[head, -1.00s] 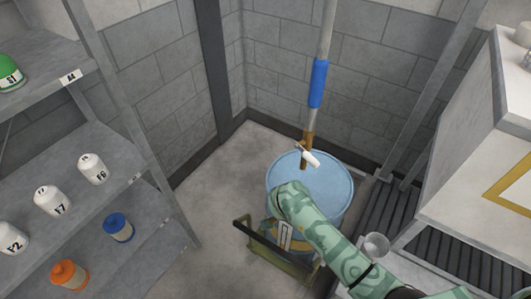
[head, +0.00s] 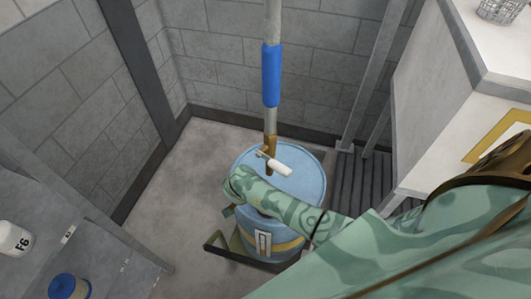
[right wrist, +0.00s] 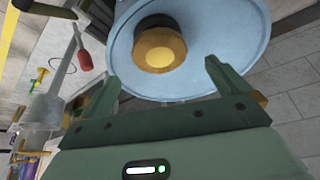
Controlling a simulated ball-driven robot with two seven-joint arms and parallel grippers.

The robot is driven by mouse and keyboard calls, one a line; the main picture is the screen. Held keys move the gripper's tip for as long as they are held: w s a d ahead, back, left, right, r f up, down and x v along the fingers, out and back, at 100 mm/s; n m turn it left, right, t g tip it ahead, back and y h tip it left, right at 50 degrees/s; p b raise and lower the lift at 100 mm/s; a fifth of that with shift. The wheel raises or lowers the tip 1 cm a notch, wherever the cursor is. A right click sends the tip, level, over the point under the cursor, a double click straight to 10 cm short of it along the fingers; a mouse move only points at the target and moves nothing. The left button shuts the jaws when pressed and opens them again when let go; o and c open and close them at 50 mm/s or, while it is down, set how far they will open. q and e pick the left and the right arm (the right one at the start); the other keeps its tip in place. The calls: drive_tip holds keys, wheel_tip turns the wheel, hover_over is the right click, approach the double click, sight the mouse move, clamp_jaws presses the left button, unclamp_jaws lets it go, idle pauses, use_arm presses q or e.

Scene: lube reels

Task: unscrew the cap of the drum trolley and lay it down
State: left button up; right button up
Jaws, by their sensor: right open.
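The blue drum (head: 305,197) stands upright on the green drum trolley (head: 232,253) near the wall corner. In the right wrist view the drum's pale blue top (right wrist: 232,35) fills the upper middle. A round brass-coloured cap (right wrist: 160,50) with a yellowish centre and a dark ring sits on it. My right gripper (right wrist: 161,78) is open, its two fingers apart on either side below the cap, with nothing between them. In the head view my right arm reaches across the drum's near left side; its fingers and the cap are hidden there. My left gripper is not in view.
A pump pipe with a blue sleeve (head: 271,75) and a white handle (head: 275,165) rises from the drum. A grey shelf (head: 75,245) with a white bottle (head: 14,239) and a blue one (head: 69,287) stands left. A white cabinet (head: 430,90) stands right. The floor left of the drum is clear.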

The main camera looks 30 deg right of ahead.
drive_tip(key=b+x, duration=0.1)
drive_tip(key=x, duration=0.3)
drive_tip(key=shift+d+f+b, duration=0.1)
drive_tip(key=shift+f+b, duration=0.25)
drive_tip(key=shift+b, duration=0.05)
drive_tip(key=shift+w+d+f, duration=0.1)
drive_tip(key=shift+d+f, duration=0.15)
drive_tip(key=shift+f, duration=0.2)
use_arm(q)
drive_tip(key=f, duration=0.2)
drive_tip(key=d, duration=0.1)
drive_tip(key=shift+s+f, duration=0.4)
use_arm(e)
drive_tip(key=c, duration=1.1)
drive_tip(key=shift+o, duration=0.2)
drive_tip(key=shift+r+n+t+p, duration=0.2)
drive_tip(key=shift+n+t+p, duration=0.25)
drive_tip(key=shift+n, duration=0.65)
drive_tip(key=shift+n+t+y+p, duration=0.25)
drive_tip(key=shift+n+y+p, duration=0.1)
drive_tip(key=shift+n, duration=0.45)
drive_tip(key=shift+d+n, duration=0.1)
drive_tip(key=shift+n, duration=0.4)
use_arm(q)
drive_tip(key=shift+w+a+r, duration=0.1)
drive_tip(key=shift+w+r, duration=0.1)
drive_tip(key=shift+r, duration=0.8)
use_arm(e)
drive_tip(key=shift+f, duration=0.2)
